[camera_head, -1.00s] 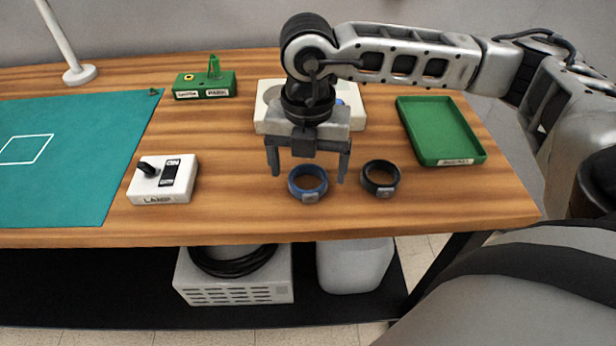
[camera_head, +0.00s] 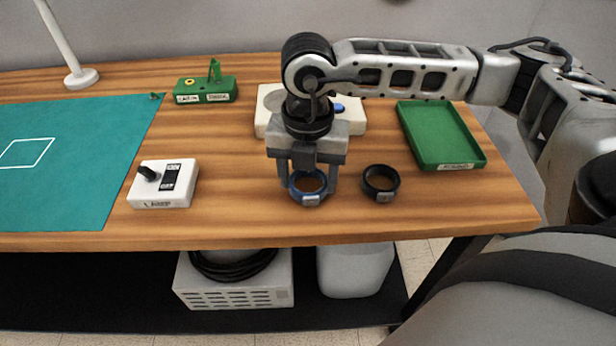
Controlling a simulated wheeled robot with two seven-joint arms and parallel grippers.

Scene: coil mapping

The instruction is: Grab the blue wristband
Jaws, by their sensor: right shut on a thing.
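The blue wristband (camera_head: 309,199) is a ring with a small grey block on its near side. It is at the front middle of the wooden table. My right gripper (camera_head: 308,188) has come down over it from above, with one finger at each side of the ring. The fingers are shut on the wristband, which still appears to be at table level. The gripper hides part of its far side. My left gripper is not in view.
A black wristband (camera_head: 381,183) lies just to the right. A green tray (camera_head: 442,136) is at the right. A white device (camera_head: 268,98) stands behind the gripper. A white lamp switch box (camera_head: 163,184), green holder (camera_head: 205,90) and teal mat (camera_head: 70,160) are to the left.

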